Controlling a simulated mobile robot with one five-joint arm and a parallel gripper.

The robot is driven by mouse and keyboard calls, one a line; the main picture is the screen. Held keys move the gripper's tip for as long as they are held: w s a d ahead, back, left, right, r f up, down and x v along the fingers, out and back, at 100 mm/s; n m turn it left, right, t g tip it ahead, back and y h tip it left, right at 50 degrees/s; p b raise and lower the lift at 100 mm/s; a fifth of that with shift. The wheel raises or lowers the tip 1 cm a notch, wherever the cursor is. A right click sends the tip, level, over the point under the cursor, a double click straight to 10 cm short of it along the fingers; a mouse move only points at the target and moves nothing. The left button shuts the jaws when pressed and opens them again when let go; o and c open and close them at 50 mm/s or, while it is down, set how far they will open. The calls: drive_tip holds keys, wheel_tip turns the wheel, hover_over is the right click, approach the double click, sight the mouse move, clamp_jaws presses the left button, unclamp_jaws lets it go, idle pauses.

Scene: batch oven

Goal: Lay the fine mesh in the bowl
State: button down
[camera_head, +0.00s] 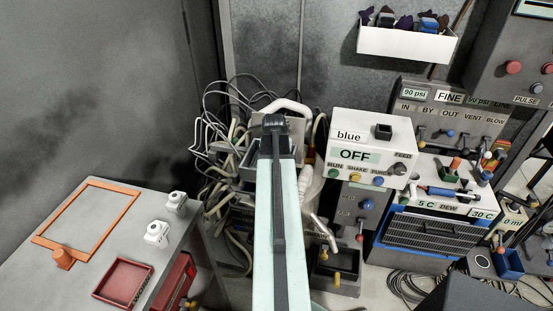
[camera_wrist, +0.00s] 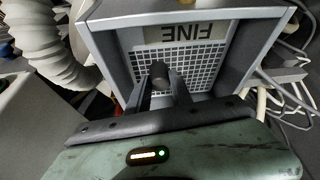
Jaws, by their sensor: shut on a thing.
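The fine mesh (camera_wrist: 205,68) is a pale grid plate with a "FINE" label strip, seen in the wrist view. It shows inside the walls of a grey square bowl (camera_wrist: 110,62). My gripper (camera_wrist: 162,84) is over the bowl, its two dark fingers shut on the round dark knob of the mesh. I cannot tell whether the mesh rests on the bowl or hangs just above it. In the head view my arm hides most of the bowl and the mesh.
Cables and hoses (camera_head: 215,150) crowd the left of the bowl. A white box marked "blue" and "OFF" (camera_head: 365,150) stands close on the right. A grey table (camera_head: 90,200) at the left carries an orange frame (camera_head: 127,196) and a red tray (camera_head: 148,272).

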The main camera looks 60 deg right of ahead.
drive_tip(key=shift+f, duration=0.25)
drive_tip(key=c, duration=1.1)
unclamp_jaws()
drive_tip(key=shift+o, duration=0.2)
drive_tip(key=p+v, duration=0.7)
drive_tip(key=v, duration=0.1)
